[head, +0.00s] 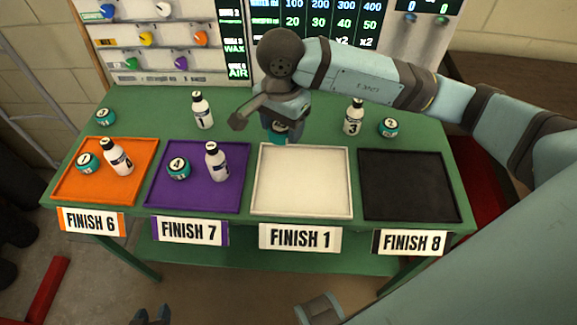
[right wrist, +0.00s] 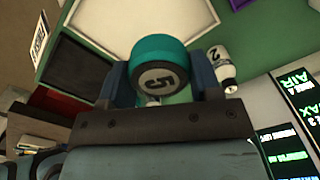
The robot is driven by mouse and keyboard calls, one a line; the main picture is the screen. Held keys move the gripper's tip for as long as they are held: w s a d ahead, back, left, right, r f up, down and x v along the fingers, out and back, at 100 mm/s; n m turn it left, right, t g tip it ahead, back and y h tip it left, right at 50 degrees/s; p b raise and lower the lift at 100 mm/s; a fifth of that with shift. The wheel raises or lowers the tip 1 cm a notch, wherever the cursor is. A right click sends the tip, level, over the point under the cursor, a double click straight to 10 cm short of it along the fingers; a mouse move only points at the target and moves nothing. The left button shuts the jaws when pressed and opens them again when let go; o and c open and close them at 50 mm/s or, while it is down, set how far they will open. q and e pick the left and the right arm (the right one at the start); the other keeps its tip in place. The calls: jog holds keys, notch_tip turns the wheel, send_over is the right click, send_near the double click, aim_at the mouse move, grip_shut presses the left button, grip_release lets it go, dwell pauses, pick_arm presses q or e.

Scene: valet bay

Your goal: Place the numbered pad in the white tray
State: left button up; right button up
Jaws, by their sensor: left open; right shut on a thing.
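The white tray (head: 301,182), labelled FINISH 1, is empty in the head view; part of it shows at the top of the right wrist view (right wrist: 140,38). My right gripper (head: 279,128) is shut on a round teal pad (right wrist: 157,70) marked 5. In the head view the pad is mostly hidden under my wrist, with a teal bit (head: 281,135) showing just beyond the tray's far edge. Its exact height above the table is hard to tell. My left gripper (head: 151,317) is open and empty at the bottom edge, in front of the table.
The orange (head: 64,198) and purple (head: 160,203) trays each hold a teal pad and a white bottle. The black tray (head: 410,186) is empty. Bottles (head: 200,111) (head: 353,118) and pads (head: 388,128) (head: 105,118) stand along the back. Another bottle (right wrist: 226,72) shows beside my right gripper.

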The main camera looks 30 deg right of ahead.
send_over(284, 177)
notch_tip(284, 177, down, 10)
jog(key=shift+r, duration=0.1)
jog(key=shift+w+f, duration=0.1)
jog(key=shift+f, duration=2.45)
jog(key=shift+f+b, duration=0.25)
jog(key=shift+b, duration=0.2)
jog(key=o, duration=0.9)
jog(key=shift+r, duration=0.1)
jog(key=shift+r, duration=0.1)
